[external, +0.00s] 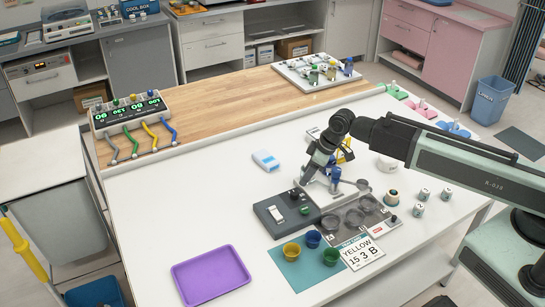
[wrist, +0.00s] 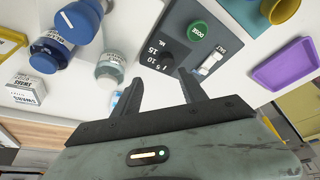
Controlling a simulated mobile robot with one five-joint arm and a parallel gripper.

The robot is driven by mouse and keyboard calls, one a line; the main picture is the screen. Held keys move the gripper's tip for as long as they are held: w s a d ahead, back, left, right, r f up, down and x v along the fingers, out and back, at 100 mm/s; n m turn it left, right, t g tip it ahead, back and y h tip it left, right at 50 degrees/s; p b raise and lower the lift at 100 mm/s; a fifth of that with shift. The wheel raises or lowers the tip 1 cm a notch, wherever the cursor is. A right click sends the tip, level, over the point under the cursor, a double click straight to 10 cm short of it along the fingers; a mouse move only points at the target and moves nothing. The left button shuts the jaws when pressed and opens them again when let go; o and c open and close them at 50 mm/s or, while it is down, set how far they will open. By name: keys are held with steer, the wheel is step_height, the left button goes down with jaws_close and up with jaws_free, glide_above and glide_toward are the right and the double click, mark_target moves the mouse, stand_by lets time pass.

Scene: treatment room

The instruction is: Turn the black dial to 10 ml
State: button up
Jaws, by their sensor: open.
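The black dial (wrist: 166,60) sits on a dark grey dosing panel (wrist: 186,14) in the wrist view, beside white marks that include 10, 15 and ML. Which mark its pointer faces is too small to tell. My gripper (wrist: 162,79) is open and empty, with its two fingertips apart just short of the dial and on either side of it in the picture. No touch can be seen. In the external view the dosing panel (external: 270,221) lies on the white table, and my gripper (external: 315,184) hangs low just right of it.
A green dose button (wrist: 197,30) and a white switch (wrist: 211,60) are on the same panel. Blue-capped bottles (wrist: 52,52) stand left in the wrist view.

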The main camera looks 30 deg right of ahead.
mark_target(295, 192)
steer(key=b+x, duration=0.5)
steer(key=s+a+b+x, duration=0.1)
steer(key=b+x, duration=0.1)
steer(key=x, duration=0.1)
steer(key=shift+f, duration=0.15)
jaws_close()
